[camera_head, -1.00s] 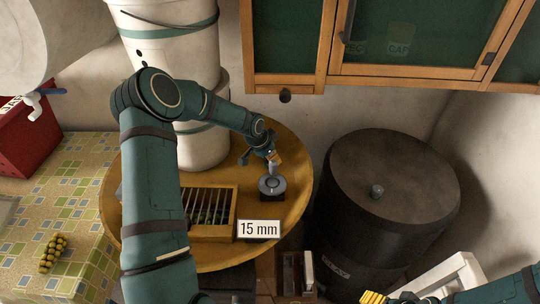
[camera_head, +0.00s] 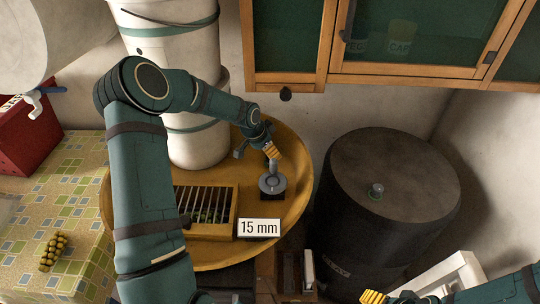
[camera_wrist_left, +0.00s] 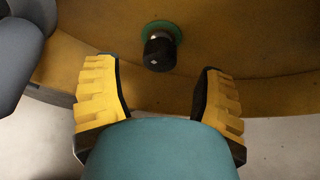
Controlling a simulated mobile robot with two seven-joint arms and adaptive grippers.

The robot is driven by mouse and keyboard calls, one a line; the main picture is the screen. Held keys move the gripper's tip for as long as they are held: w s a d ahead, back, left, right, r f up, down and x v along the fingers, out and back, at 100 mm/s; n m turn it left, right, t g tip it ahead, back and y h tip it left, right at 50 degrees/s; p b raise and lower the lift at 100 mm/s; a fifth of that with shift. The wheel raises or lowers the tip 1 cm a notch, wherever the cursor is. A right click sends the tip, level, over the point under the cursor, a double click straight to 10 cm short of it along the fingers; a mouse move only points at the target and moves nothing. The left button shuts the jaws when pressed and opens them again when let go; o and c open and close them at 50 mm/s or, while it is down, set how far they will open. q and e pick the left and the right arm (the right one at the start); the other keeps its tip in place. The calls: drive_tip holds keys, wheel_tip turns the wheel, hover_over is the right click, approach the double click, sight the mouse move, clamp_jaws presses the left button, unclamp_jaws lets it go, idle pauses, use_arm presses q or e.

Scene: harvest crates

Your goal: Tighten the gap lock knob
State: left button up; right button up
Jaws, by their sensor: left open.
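In the left wrist view a short dark knob (camera_wrist_left: 160,52) with a green collar stands on the yellow-brown round surface. It is beyond and between the fingers of my left gripper (camera_wrist_left: 160,95), which are open and apart from it. In the head view my left gripper (camera_head: 274,151) is just above a grey round piece with an upright post (camera_head: 271,184); I cannot tell if this is the same knob. A slatted wooden box (camera_head: 208,211) and a "15 mm" sign (camera_head: 259,228) are beside it. My right gripper (camera_head: 373,297) shows only yellow fingertips at the bottom edge.
The round yellow table (camera_head: 292,215) carries a tall white bucket (camera_head: 197,150) at the back. A dark drum (camera_head: 390,180) stands to the right, and a wooden cabinet (camera_head: 410,73) hangs above. A tiled table (camera_head: 65,200) is at left.

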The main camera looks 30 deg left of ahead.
use_arm(q)
drive_tip(key=v, duration=0.8)
drive_tip(key=shift+r, duration=0.2)
idle(0.4)
